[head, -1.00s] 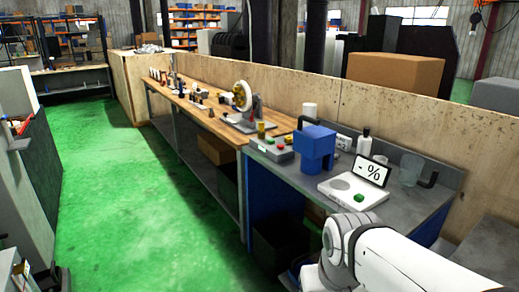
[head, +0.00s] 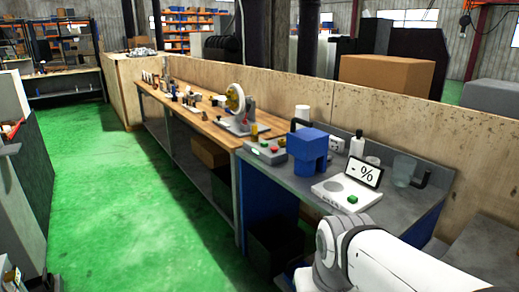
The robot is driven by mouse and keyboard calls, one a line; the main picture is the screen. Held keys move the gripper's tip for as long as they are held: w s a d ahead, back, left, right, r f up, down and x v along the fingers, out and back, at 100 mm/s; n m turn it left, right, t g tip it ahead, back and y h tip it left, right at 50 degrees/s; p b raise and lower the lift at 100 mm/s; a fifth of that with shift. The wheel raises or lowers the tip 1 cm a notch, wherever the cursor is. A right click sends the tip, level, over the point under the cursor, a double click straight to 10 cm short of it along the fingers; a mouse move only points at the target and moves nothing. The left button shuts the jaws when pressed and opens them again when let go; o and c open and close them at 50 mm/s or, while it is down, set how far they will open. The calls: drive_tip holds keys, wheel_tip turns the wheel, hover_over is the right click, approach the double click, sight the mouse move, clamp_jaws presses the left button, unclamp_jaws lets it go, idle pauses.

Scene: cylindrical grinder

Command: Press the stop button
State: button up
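A small grey control box (head: 262,154) sits on the grey workbench, left of a blue machine (head: 307,151). A red button (head: 274,149) and a green button show on its top, small in this view; any labels on them are too small to read. My white arm (head: 400,262) enters at the bottom right, in front of the bench. My gripper is out of view, so its state and its distance to the box do not show.
The grey bench also holds a white scale with a green button (head: 335,196), a "- %" display (head: 364,171), a white bottle (head: 357,144) and a clear jug (head: 404,170). A wooden bench (head: 190,106) with a wheel device (head: 236,98) continues leftward. Green floor (head: 130,220) is clear.

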clamp_jaws()
idle(1.1)
